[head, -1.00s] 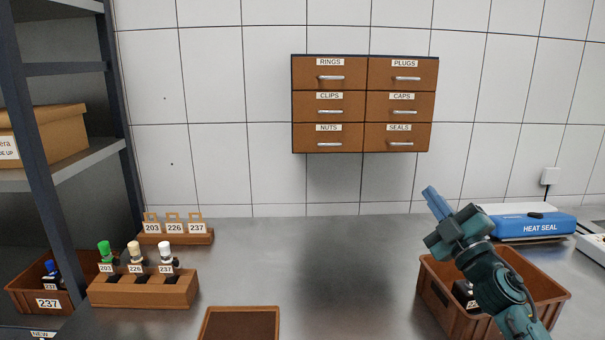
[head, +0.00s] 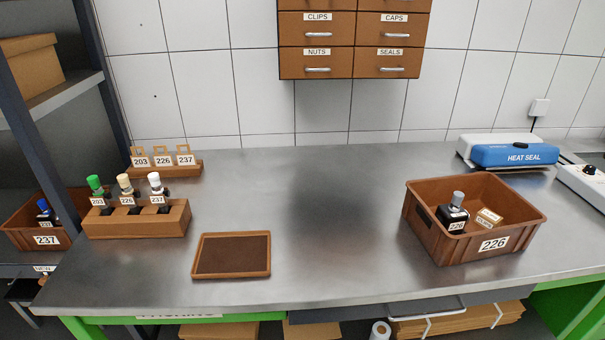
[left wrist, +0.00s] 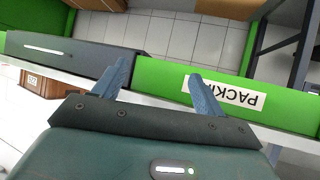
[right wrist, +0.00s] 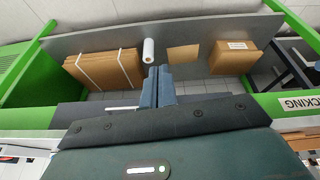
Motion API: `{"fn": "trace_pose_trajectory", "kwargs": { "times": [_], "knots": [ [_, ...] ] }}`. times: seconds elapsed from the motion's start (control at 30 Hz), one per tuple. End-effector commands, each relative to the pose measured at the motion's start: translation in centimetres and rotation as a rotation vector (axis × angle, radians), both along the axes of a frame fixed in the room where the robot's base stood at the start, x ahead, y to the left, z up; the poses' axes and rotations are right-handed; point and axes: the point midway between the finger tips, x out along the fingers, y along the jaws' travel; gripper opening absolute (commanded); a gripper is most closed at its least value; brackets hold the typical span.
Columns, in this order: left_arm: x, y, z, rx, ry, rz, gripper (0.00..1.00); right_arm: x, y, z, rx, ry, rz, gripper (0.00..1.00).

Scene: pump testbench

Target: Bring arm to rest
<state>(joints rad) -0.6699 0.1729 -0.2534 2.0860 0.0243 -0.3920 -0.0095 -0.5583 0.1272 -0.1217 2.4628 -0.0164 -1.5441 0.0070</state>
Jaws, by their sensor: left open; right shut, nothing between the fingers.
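Neither gripper shows in the head view. In the left wrist view my left gripper (left wrist: 155,88) has its two blue fingers apart, with nothing between them, in front of the green bench frame (left wrist: 175,85) and its upside-down packing label. In the right wrist view my right gripper (right wrist: 157,86) has its fingers together and holds nothing. It faces the space under the bench, where a lower shelf (right wrist: 200,75) carries flat cardboard and a white roll.
On the steel bench (head: 320,220) stand a brown bin 226 (head: 420,227) holding a pump and a small box, an empty-looking tray (head: 232,275), a pump rack (head: 140,225), a tag holder (head: 195,168) and a blue heat sealer (head: 515,155). The bench middle is clear.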

Motion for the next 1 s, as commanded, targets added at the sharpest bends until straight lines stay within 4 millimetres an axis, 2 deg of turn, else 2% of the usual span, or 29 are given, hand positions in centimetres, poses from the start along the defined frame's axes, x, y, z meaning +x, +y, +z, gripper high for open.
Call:
{"fn": "trace_pose_trajectory", "kwargs": {
  "times": [0.03, 0.07, 0.2, 0.6, 0.8, 1.0],
  "knots": [
    [0.0, 0.0, 0.0, 0.000, 0.000, 0.000, 0.71, -1.5, 0.4, 0.0, 0.018, 0.046, 0.005, 0.00],
    [0.0, 0.0, 0.1, 0.000, -0.001, 0.000, 0.71, -1.6, 0.5, -0.2, 0.024, 0.047, 0.010, 0.00],
    [0.0, 0.0, 0.4, 0.000, 0.000, 0.001, 0.71, 0.2, 1.2, -1.1, 0.040, -0.039, 0.028, 0.00],
    [-0.1, 0.4, 0.6, 0.008, 0.016, 0.011, 0.71, 3.7, 4.4, -3.8, 0.129, -0.322, 0.088, 0.00],
    [-0.1, 0.6, 0.5, 0.012, 0.027, 0.017, 0.71, 4.6, 6.3, -4.7, 0.196, -0.508, 0.117, 0.00],
    [-0.3, 0.8, 0.2, 0.015, 0.037, 0.021, 0.71, 4.7, 7.0, -4.8, 0.223, -0.583, 0.124, 0.00]
  ]
}}
